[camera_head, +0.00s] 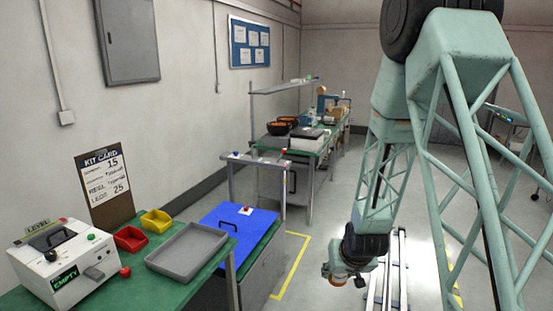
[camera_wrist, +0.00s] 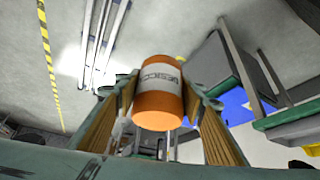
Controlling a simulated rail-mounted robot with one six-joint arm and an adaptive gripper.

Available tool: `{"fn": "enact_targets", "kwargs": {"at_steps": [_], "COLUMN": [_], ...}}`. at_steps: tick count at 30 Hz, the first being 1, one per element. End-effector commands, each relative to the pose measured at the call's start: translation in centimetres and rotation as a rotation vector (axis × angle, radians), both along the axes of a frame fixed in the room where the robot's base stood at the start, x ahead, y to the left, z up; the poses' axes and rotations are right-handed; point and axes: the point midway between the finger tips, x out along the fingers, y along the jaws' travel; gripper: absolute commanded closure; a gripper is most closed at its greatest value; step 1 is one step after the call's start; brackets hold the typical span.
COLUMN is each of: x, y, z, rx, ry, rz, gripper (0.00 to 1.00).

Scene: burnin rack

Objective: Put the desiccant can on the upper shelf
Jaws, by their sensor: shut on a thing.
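The desiccant can (camera_wrist: 158,105) is an orange cylinder with a pale label band, seen in the wrist view between the two fingers of my gripper (camera_wrist: 160,100). My gripper is shut on it, with a finger on each side. The can appears clear of any surface. In the head view my gripper (camera_head: 345,272) hangs low over the floor near the rails, at the right of the blue-topped bench; the can there is too small to make out surely. An upper shelf (camera_head: 285,87) stands above the far green bench in the head view.
A near green bench (camera_head: 150,290) holds a white device (camera_head: 65,262), a grey tray (camera_head: 187,252), a red bin (camera_head: 130,239) and a yellow bin (camera_head: 156,221). A blue panel (camera_head: 235,222) lies right of it. Several items crowd the far bench. Floor around the rails (camera_head: 393,270) is clear.

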Motion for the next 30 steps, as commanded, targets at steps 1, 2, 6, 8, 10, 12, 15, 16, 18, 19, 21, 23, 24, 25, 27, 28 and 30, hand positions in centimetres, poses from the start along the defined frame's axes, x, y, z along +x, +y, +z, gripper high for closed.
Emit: {"fn": "enact_targets", "kwargs": {"at_steps": [1,2,6,8,10,12,15,16,18,19,21,23,24,25,27,28,30], "x": [-0.6,-0.9,-2.3,-3.0,-3.7,-4.4,-5.1,-5.3,-5.6,-5.7,-5.8,-5.9,-5.9,-5.8,-5.8,-5.8,-5.8], "y": [0.0,0.0,0.0,0.0,0.0,0.0,0.0,0.0,0.0,0.0,0.0,0.0,0.0,0.0,0.0,0.0,0.0], "z": [-0.8,-1.2,-3.1,-3.9,-4.8,-5.5,-6.2,-6.4,-6.7,-6.8,-6.9,-6.9,-6.9,-6.9,-6.9,-6.9,-6.9], "rx": [0.0,0.0,0.0,0.0,0.0,0.0,0.0,0.0,0.0,0.0,0.0,0.0,0.0,0.0,0.0,0.0,0.0], "ry": [0.005,0.005,0.006,0.005,0.005,0.005,0.003,0.002,0.002,0.002,0.002,0.001,0.001,0.001,0.001,0.001,0.001], "rz": [0.0,0.0,0.0,0.0,0.0,0.0,0.0,0.0,0.0,0.0,0.0,0.0,0.0,0.0,0.0,0.0,0.0], "gripper": [0.77,0.77,0.77,0.77,0.77,0.77,0.77,0.77,0.77,0.77,0.77,0.77,0.77,0.77,0.77,0.77,0.77]}}
